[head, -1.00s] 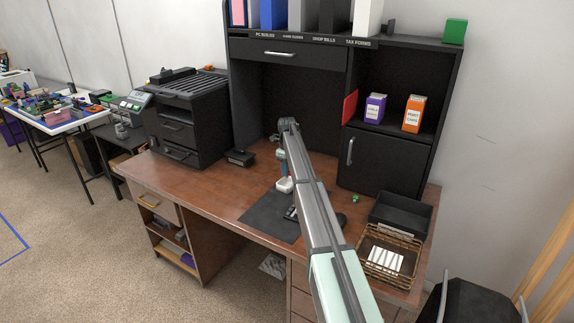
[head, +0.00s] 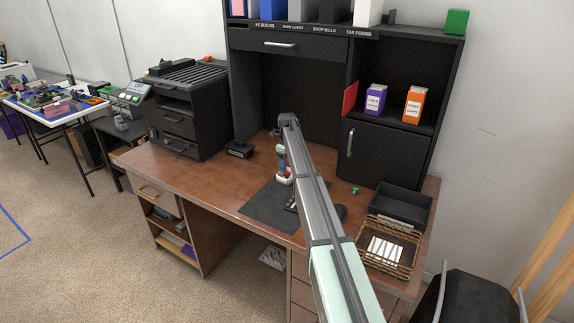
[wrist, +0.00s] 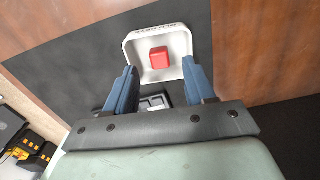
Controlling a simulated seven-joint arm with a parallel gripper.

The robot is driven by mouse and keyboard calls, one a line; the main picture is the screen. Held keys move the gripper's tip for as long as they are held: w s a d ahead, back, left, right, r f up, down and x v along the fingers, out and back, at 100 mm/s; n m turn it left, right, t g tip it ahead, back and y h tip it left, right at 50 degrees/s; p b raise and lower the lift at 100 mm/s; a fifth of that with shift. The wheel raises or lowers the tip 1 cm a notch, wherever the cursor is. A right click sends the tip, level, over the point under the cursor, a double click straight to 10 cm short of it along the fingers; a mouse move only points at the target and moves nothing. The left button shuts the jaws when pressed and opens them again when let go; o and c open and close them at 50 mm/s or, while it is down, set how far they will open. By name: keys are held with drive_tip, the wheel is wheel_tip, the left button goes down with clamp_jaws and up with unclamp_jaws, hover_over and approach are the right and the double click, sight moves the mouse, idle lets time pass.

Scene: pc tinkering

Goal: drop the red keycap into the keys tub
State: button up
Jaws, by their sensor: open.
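The red keycap (wrist: 159,58) shows inside the rim of the white keys tub (wrist: 135,47) in the wrist view and appears to lie on its floor. The tub has dark lettering on its far rim, seen upside down. My gripper (wrist: 160,78) is open, with its blue fingers apart on either side of the tub's near part. Neither finger touches the keycap. The keycap is too small to make out clearly there.
The dark mat (head: 268,212) lies on the wooden desk (head: 215,185), partly behind my arm. A black tray (head: 400,208) and a wire basket (head: 370,262) stand at the right. A small green object (head: 355,190) lies near the cabinet. The desk's left part is mostly clear.

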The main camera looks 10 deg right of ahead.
wheel_tip(320, 180, up, 14)
idle(0.7)
drive_tip(key=shift+f, duration=0.1)
drive_tip(key=s+a+f+n+t, duration=0.1)
drive_tip(key=s+a+f+n, duration=0.45)
drive_tip(key=a, duration=0.85)
drive_tip(key=s+a+f+n+t+h, duration=0.1)
drive_tip(key=a+f+n+t, duration=0.1)
drive_tip(key=a+f, duration=0.9)
drive_tip(key=s+a+f+n+t, duration=0.1)
drive_tip(key=s+a+f+n, duration=0.25)
drive_tip(key=a, duration=1.35)
drive_tip(key=s+d+f+n+g, duration=0.3)
drive_tip(key=s+d+f+n, duration=0.1)
drive_tip(key=s+d+f, duration=0.9)
drive_tip(key=s+d+f+n+g, duration=0.2)
drive_tip(key=s+d+f+n, duration=0.2)
drive_tip(key=s+d+f, duration=0.85)
drive_tip(key=s+d+f+n+g, duration=0.2)
drive_tip(key=s+n, duration=0.1)
drive_tip(key=s, duration=1.1)
drive_tip(key=s+d+f+n+g, duration=0.1)
drive_tip(key=s+f+n+g, duration=0.1)
drive_tip(key=s, duration=1.3)
drive_tip(key=s+d+f+n+g+y, duration=0.1)
drive_tip(key=s+d+f+n, duration=0.1)
drive_tip(key=s, duration=1.2)
drive_tip(key=shift+s+d+f+n+g, duration=0.3)
drive_tip(key=shift+d+f+n+g, duration=0.1)
drive_tip(key=shift+f+n, duration=0.55)
